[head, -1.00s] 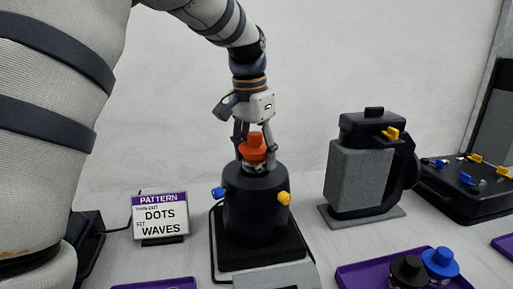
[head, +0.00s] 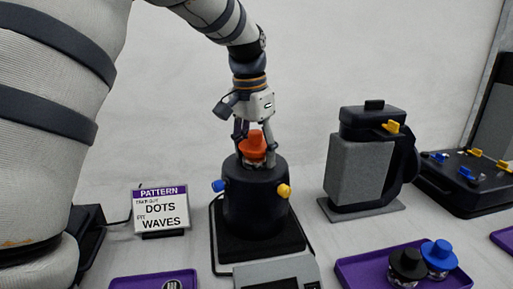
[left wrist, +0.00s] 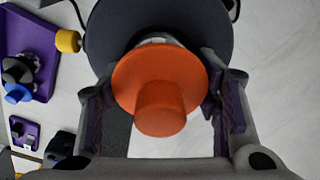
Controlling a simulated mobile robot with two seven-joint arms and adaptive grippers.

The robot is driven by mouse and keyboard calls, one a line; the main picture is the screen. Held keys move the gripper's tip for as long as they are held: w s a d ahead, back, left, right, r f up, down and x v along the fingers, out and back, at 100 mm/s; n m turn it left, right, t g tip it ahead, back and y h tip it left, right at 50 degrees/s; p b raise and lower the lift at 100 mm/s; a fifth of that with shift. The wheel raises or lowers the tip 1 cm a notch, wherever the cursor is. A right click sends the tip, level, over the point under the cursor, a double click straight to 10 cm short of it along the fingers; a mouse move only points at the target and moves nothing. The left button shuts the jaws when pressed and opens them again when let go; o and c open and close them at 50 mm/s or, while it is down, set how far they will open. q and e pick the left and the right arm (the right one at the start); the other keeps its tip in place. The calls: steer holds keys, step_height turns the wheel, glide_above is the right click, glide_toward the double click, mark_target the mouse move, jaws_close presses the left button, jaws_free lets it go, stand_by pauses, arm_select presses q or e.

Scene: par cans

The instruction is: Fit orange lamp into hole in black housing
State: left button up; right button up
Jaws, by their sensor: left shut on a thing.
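The orange lamp (head: 253,148) has a wide brim and a knob on top. It is upright at the top of the black housing (head: 255,205), a round can with a blue knob on its left and a yellow knob on its right. My left gripper (head: 255,158) points down from above and is shut on the lamp. In the left wrist view the lamp (left wrist: 160,85) sits between the fingers and covers the hole, so I cannot tell how deep it sits. The housing's dark top (left wrist: 210,25) shows behind it. My right gripper is not in view.
A sign (head: 160,210) reading "PATTERN", "DOTS" and "WAVES" stands left of the housing. A purple tray (head: 350,272) at the front right holds a black lamp (head: 406,266) and a blue lamp (head: 439,256). A grey and black device (head: 360,165) stands behind it. Another purple tray (head: 130,284) lies front left.

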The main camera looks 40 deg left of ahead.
arm_select(q)
steer(key=shift+f, duration=0.15)
steer(key=o, duration=1.4)
steer(key=r, duration=0.4)
steer(key=s+r, duration=0.1)
steer(key=r, duration=0.6)
steer(key=shift+s+r, duration=0.25)
steer(key=shift+r, duration=0.15)
